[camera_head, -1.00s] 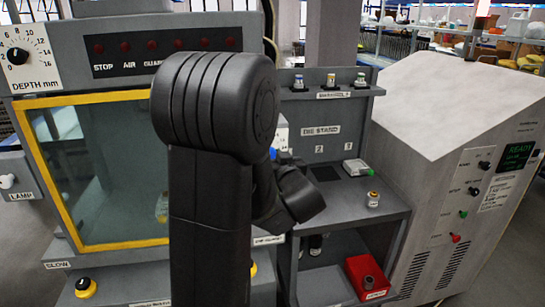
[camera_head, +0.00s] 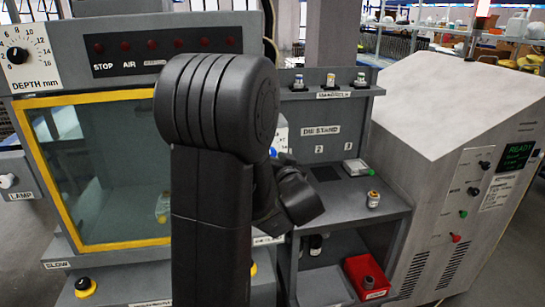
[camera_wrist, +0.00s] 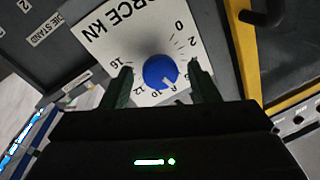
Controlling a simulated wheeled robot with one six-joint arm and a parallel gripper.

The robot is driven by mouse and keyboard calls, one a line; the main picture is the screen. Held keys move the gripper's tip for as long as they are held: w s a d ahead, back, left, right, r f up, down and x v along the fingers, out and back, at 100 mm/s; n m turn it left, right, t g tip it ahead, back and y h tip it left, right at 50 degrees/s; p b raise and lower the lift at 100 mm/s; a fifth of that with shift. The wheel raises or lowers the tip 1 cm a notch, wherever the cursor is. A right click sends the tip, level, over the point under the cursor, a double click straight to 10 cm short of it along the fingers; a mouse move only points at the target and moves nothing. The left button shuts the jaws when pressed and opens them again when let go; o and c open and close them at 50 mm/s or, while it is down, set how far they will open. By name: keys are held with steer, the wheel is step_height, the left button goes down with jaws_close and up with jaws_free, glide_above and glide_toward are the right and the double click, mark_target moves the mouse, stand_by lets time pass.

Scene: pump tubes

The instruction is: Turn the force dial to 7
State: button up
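In the wrist view the force dial is a blue round knob (camera_wrist: 160,71) on a white plate (camera_wrist: 135,38) marked "FORCE kN", seen upside down. A pale pointer mark on the knob faces the lower numbers, near 8 and 10; its exact reading is too small to tell. My gripper (camera_wrist: 160,66) is open, with one dark finger to the left of the knob and one to the right. Gaps show between the fingers and the knob.
A guard window with a yellow frame (camera_head: 110,94) stands left of my arm. The die stand (camera_head: 345,185) is on the right, with small parts on it and a red bin (camera_head: 358,268) below. A grey cabinet (camera_head: 450,110) stands further right. A depth dial (camera_head: 18,55) is at upper left.

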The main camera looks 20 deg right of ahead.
steer(key=shift+s, duration=0.1)
steer(key=s+a+b, duration=0.1)
steer(key=s+b, duration=0.1)
steer(key=s, duration=1.1)
steer(key=shift+s+a+f+b, duration=0.2)
steer(key=shift+s+f+b, duration=0.05)
steer(key=shift+f+b, duration=0.15)
steer(key=w+d+p, duration=0.1)
steer(key=w+p, duration=0.1)
steer(key=w, duration=1.1)
steer(key=shift+w+d+r+p, duration=0.2)
steer(key=shift+w+r+p, duration=0.2)
steer(key=shift+s, duration=0.1)
